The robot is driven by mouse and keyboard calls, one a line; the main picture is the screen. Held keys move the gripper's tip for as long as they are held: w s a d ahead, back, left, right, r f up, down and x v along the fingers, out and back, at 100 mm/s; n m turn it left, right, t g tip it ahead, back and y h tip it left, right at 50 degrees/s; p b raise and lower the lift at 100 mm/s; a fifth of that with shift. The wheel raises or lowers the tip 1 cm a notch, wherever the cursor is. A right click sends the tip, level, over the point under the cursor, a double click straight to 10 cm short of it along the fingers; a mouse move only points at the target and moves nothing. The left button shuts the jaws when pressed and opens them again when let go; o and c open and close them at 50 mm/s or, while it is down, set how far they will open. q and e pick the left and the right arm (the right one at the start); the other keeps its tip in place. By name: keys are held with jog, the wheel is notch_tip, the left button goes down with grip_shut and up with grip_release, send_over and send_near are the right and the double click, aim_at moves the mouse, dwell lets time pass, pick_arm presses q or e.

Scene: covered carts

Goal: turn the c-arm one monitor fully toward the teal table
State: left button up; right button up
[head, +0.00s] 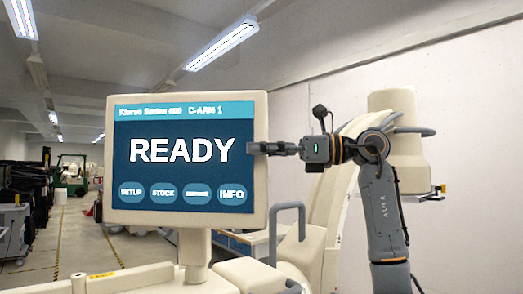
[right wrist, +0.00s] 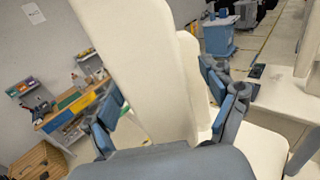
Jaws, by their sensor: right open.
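The C-arm 1 monitor (head: 186,160) is a cream-framed panel on a short post, its blue screen reading READY and facing my head camera. My right gripper (head: 262,148) is at the monitor's right edge, with a finger overlapping the frame in front. In the right wrist view, the cream monitor edge (right wrist: 145,70) stands between the open fingers of the right gripper (right wrist: 165,108), which have blue pads. I cannot tell whether either finger touches it. My left gripper is not in view. I cannot make out a teal table for certain.
The cream C-arm body (head: 338,215) stands behind and right of the monitor, with a grey handle (head: 287,222). A blue cart (right wrist: 220,38) and a workbench with coloured drawers (right wrist: 84,105) show in the right wrist view. Open floor (head: 80,235) lies at the left.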

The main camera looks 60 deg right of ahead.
jog(key=v, duration=1.2)
dwell(0.4)
